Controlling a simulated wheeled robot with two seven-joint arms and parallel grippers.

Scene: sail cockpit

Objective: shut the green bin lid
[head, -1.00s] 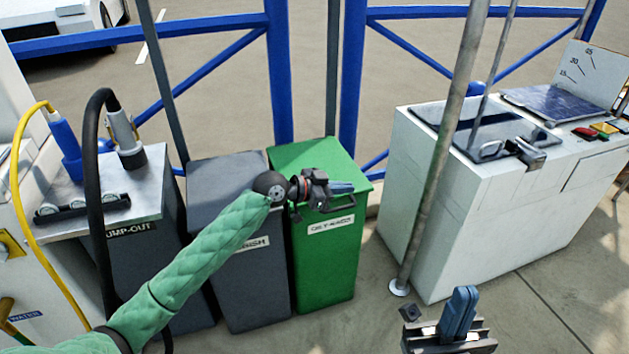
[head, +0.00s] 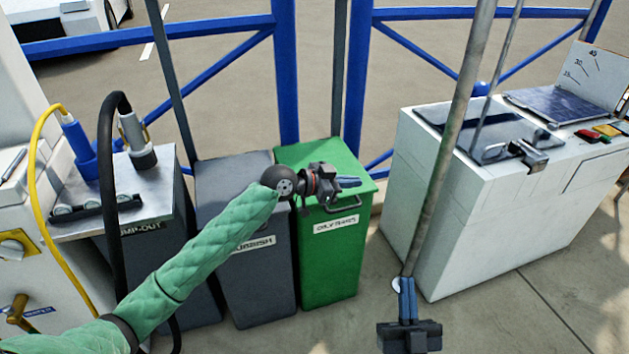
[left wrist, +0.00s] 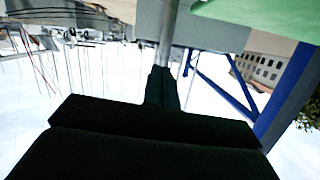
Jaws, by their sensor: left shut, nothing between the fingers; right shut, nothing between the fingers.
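The green bin (head: 331,262) stands in the middle of the head view, with a white label and a bar handle (head: 343,208) on its front. Its green lid (head: 318,153) lies flat or nearly flat across the top; I cannot tell whether a small gap is left. My left gripper (head: 351,183) is shut and empty, over the lid's front part, fingers pointing right. Whether it touches the lid is unclear. In the left wrist view a green surface (left wrist: 265,14) fills the top right, beyond the dark fingers (left wrist: 161,88). My right gripper (head: 407,284) is shut and empty, low in front of the white locker.
A grey rubbish bin (head: 262,285) stands against the green bin's left side, partly behind my left arm. A pump-out cabinet (head: 157,203) with hoses is further left. A metal pole (head: 445,150) and a white locker (head: 480,220) stand right. Blue railings (head: 284,70) run behind.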

